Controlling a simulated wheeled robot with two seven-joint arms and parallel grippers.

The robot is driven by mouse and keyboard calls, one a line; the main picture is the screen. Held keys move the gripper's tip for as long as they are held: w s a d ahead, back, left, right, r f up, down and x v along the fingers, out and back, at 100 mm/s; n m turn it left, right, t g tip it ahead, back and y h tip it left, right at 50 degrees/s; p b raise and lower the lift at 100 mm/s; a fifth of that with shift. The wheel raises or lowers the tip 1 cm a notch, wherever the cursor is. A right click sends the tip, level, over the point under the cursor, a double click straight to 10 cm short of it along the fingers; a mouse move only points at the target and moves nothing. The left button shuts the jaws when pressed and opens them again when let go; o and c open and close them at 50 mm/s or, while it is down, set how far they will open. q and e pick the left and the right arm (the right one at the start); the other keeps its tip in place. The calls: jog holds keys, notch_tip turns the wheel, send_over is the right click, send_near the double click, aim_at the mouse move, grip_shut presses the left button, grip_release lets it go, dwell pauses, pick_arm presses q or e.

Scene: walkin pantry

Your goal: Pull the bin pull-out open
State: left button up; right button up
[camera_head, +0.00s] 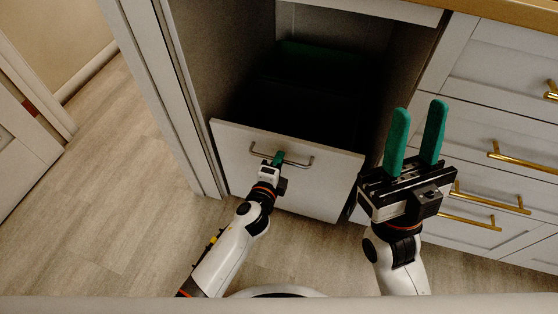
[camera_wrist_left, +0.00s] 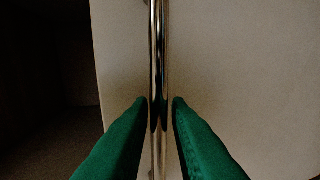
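The bin pull-out (camera_head: 300,188) has a pale front panel that stands out from its cabinet opening, with a dark gap behind it. A dark bin with a green rim (camera_head: 318,56) shows dimly inside. A metal bar handle (camera_head: 298,162) runs across the panel and shows upright in the left wrist view (camera_wrist_left: 158,45). My right gripper (camera_head: 416,106) is open and empty, raised to the right of the panel.
White drawers with brass handles (camera_head: 522,158) stand to the right, near my right gripper. A pale cabinet side or door frame (camera_head: 165,90) stands to the left. The wooden floor (camera_head: 110,180) is clear at the left and in front of the panel.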

pick_arm(q)
jog(key=shift+w+d+f, duration=0.1)
jog(key=shift+w, duration=0.35)
grip_shut()
jog(key=shift+s, duration=0.1)
